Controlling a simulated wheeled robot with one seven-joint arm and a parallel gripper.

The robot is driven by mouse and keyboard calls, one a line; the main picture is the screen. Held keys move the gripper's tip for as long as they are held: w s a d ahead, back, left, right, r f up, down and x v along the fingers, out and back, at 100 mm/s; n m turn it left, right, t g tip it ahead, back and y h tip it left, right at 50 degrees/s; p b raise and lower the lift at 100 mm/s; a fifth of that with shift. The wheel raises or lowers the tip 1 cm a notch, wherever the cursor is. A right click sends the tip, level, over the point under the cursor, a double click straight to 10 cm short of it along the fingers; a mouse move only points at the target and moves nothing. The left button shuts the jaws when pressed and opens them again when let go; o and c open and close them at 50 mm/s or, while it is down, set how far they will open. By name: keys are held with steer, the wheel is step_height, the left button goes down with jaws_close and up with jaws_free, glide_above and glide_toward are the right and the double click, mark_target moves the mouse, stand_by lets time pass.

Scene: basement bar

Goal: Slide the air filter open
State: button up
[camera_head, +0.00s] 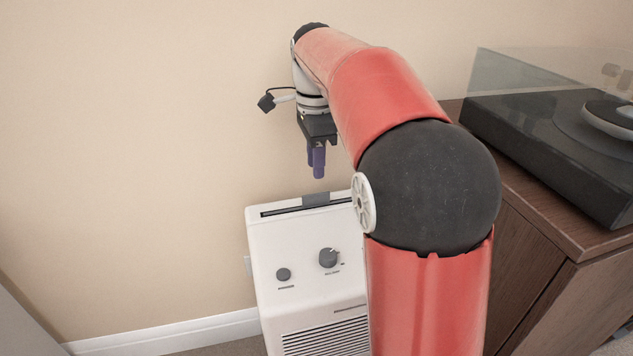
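A white appliance (290,240) stands against the wall. Its top has a long dark slot, with a grey tab (316,199) at the slot's middle; this looks like the air filter's handle. My gripper (316,172) hangs above the tab, its purple fingers pointing down, with a visible space between fingertips and tab. The two fingers overlap in this view, so I cannot tell how far apart they are. Nothing shows held in them. My red arm hides the right part of the appliance.
Two dark knobs (328,258) and a vent grille (328,338) are on the appliance's front. At right, a brown wooden cabinet (535,217) carries a black turntable (555,135) with a clear lid. The wall (120,150) at left is bare.

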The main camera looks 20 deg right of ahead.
mark_target(316, 194)
step_height(316, 194, down, 7)
steer(key=shift+s+f+b, duration=0.15)
steer(key=shift+b, duration=0.75)
jaws_close()
